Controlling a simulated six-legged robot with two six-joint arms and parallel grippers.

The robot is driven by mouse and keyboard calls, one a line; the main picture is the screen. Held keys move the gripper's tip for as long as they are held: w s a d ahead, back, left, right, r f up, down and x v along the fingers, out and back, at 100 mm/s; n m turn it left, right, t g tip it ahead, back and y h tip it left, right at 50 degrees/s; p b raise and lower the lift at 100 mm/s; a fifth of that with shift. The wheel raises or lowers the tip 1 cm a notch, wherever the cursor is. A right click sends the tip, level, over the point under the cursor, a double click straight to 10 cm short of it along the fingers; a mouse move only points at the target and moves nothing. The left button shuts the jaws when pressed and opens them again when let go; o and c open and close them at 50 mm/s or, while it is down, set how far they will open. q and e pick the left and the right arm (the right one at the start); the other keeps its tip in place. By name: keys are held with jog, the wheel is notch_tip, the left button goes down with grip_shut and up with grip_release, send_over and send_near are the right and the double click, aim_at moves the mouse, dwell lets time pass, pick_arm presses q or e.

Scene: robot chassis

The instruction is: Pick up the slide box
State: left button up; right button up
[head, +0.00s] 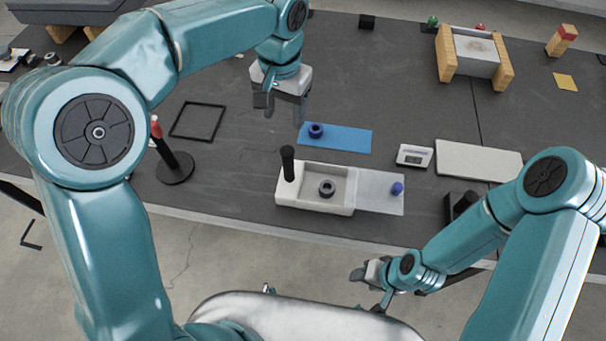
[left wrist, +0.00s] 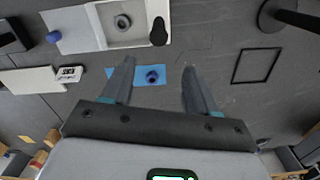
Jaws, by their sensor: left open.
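The slide box, as I take it, is the pale open-topped box (head: 333,206) near the table's front edge. A dark ring-shaped part (head: 326,188) lies inside it and a black upright handle (head: 288,163) stands at its left end. A flat pale panel (head: 375,194) with a blue knob (head: 397,188) extends from its right side. The box also shows at the top of the left wrist view (left wrist: 124,41). My left gripper (head: 283,104) is open and empty, apart from the box, above the table behind it. My right gripper (head: 368,278) is in front of the table; its jaw state is unclear.
A small display device (head: 414,156) and a pale flat plate (head: 478,160) are to the right. A black post on a round base (head: 174,168) and a black square frame (head: 198,121) are left.

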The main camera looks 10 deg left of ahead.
aim_at(288, 158)
pick_arm(q)
jog(key=f, duration=1)
jog(key=shift+s+a, duration=0.1)
jog(key=shift+s, duration=0.15)
jog(key=shift+s+a+f+p, duration=0.1)
jog(key=shift+s+f+p, duration=0.05)
jog(key=shift+f+p, duration=0.25)
jog(key=f, duration=0.3)
jog(key=f+p, duration=0.1)
jog(key=f, duration=0.1)
jog(key=shift+w+d, duration=0.25)
jog(key=shift+d, duration=0.1)
jog(key=shift+s+a+f, duration=0.1)
jog(key=shift+a, duration=0.05)
jog(key=c, duration=0.9)
grip_shut()
